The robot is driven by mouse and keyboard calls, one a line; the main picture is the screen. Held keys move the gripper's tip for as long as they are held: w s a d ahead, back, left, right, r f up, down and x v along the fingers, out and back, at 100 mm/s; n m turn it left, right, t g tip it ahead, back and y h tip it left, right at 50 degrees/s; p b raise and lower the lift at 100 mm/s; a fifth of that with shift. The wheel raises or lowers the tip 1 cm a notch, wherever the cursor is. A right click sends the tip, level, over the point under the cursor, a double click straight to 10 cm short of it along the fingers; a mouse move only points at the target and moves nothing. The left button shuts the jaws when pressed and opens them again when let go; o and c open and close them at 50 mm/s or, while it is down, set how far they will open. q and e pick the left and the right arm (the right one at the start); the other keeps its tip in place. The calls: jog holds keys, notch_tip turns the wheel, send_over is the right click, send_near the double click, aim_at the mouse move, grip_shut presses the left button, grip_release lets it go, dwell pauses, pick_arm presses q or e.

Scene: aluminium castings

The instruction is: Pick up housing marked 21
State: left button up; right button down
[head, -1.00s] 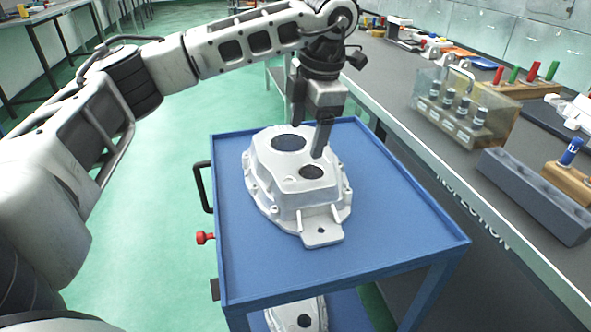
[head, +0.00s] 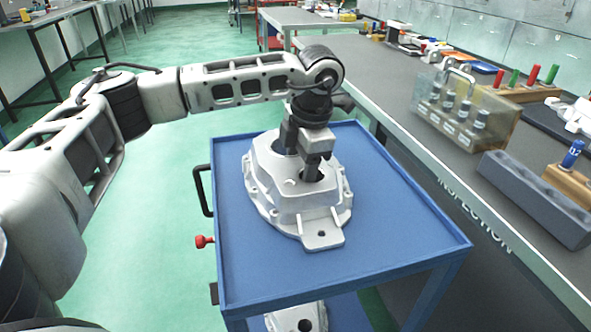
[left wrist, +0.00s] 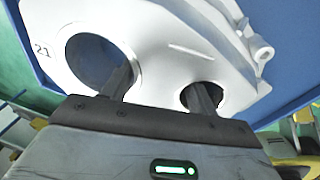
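The housing marked 21 (head: 320,218) is a pale cast aluminium part with a large and a small round hole, lying on the blue cart top (head: 400,225). In the left wrist view the number 21 shows beside the large hole on the housing (left wrist: 160,55). My left gripper (head: 299,160) points down over it with its fingers spread. In the left wrist view the left gripper (left wrist: 163,85) has one finger at the large hole and one at the small hole, with the web between them. Contact with the web is not clear. My right gripper is out of view.
Another casting (head: 302,318) shows on the cart's lower shelf. The cart has a black handle (head: 203,190) and a red knob (head: 204,241) on its left. A grey bench (head: 400,100) with a clear box (head: 465,107) and a grey block (head: 535,197) stands close on the right.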

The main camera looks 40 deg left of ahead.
pick_arm(q)
grip_shut()
jog(key=shift+w+r, duration=0.1)
jog(key=shift+r, duration=0.1)
jog(key=shift+r, duration=0.1)
